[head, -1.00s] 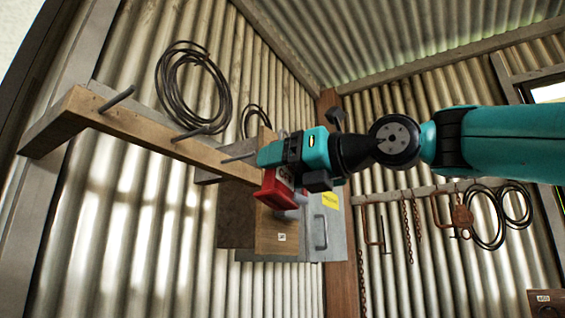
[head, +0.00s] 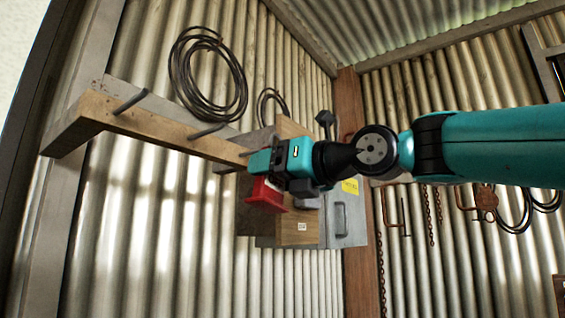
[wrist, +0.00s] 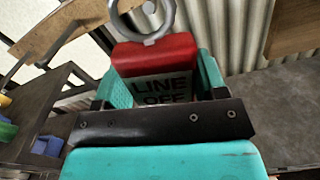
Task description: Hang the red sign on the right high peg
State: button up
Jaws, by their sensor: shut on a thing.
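The red sign (head: 264,196) hangs below my gripper (head: 265,165) at the rail's right end. In the wrist view the sign (wrist: 155,55) shows a red top, a pale face reading "LINE OFF", and a grey ring (wrist: 140,40) at its top edge. The teal fingers flank the sign and are shut on it. The wooden rail (head: 170,130) carries a left peg (head: 130,101) and a middle peg (head: 207,131), both bare. The right peg is mostly hidden by my gripper, so I cannot tell whether the ring touches it.
Behind the sign are a wooden board (head: 300,233) and a grey metal box (head: 347,220). A black cable coil (head: 208,75) hangs above the rail. Chains and clamps hang on the right wall. In the wrist view a dark shelf (wrist: 40,110) holds blue and green bins.

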jog(key=x, duration=0.1)
jog(key=p+x, duration=0.1)
jog(key=x, duration=0.1)
jog(key=shift+a+f, duration=0.1)
jog(key=shift+f, duration=0.25)
jog(key=shift+w+a+f+b, duration=0.25)
jog(key=shift+w+a+b, duration=0.05)
jog(key=shift+b, duration=0.15)
dwell(0.4)
jog(key=o, duration=1.1)
